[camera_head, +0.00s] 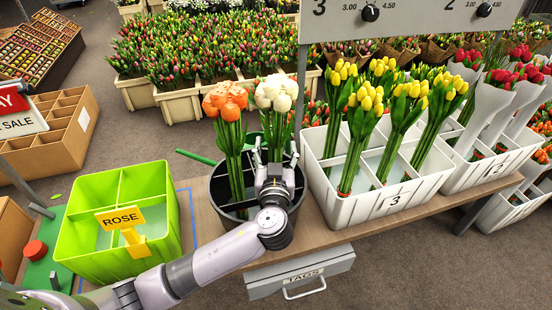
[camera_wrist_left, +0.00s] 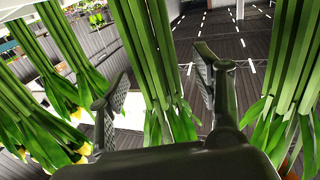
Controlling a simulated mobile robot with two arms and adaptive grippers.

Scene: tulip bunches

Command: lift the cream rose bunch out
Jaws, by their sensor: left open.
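The cream rose bunch (camera_head: 276,93) stands upright in a black bucket (camera_head: 224,205), its pale heads above the rim. The orange bunch (camera_head: 226,100) stands left of it in the same bucket. My left gripper (camera_head: 275,158) is open at the bucket, in front of the cream bunch's stems and partly hiding them. In the left wrist view, my left gripper (camera_wrist_left: 162,82) has its fingers apart, with green stems (camera_wrist_left: 148,50) showing in the gap; whether they touch the fingers I cannot tell. The picture there is upside down, and the cream heads are not visible. My right gripper is not in view.
A green crate (camera_head: 165,205) with a yellow ROSE sign (camera_head: 121,218) stands left of the bucket. A white crate (camera_head: 320,190) marked 3, with yellow tulips, stands close on the right. A TAGS drawer (camera_head: 300,272) is below the table's front edge (camera_head: 330,238).

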